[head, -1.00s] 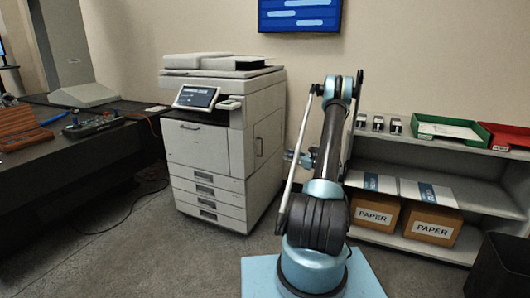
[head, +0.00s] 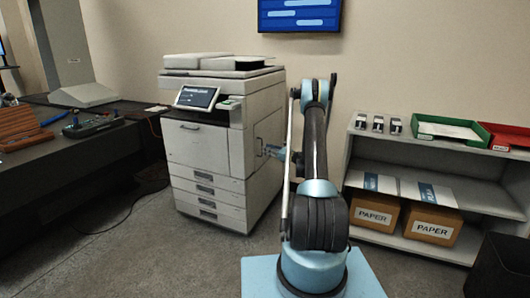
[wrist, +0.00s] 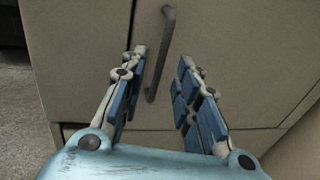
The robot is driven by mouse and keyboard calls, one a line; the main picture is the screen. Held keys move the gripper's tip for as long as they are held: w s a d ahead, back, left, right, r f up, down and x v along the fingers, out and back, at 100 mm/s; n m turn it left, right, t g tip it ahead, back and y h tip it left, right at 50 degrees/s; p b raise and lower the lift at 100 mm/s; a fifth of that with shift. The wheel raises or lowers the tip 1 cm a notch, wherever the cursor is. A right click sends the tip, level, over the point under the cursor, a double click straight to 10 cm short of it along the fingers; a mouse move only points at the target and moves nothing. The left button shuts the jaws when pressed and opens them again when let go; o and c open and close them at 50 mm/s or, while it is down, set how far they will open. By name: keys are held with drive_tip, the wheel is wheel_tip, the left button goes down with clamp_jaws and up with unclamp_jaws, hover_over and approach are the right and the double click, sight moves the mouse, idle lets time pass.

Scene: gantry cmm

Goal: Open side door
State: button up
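The side door (head: 265,154) is a beige panel on the right side of the copier (head: 209,144), and it looks closed. Its dark upright bar handle (wrist: 160,55) shows in the wrist view, running down between my fingers. My gripper (wrist: 162,75) is open with blue padded fingers, one on each side of the handle's lower part. No finger visibly touches the handle. In the head view my gripper (head: 272,150) is beside the door, and it partly covers the handle there.
A shelf unit (head: 455,152) with paper boxes, trays and small devices stands to the right of my arm. A black bin (head: 498,266) is at the lower right. A dark desk (head: 70,155) stands left of the copier. Grey floor is clear in front.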

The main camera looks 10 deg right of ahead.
drive_tip(key=shift+x, duration=1.15)
drive_tip(key=shift+c, duration=0.6)
clamp_jaws()
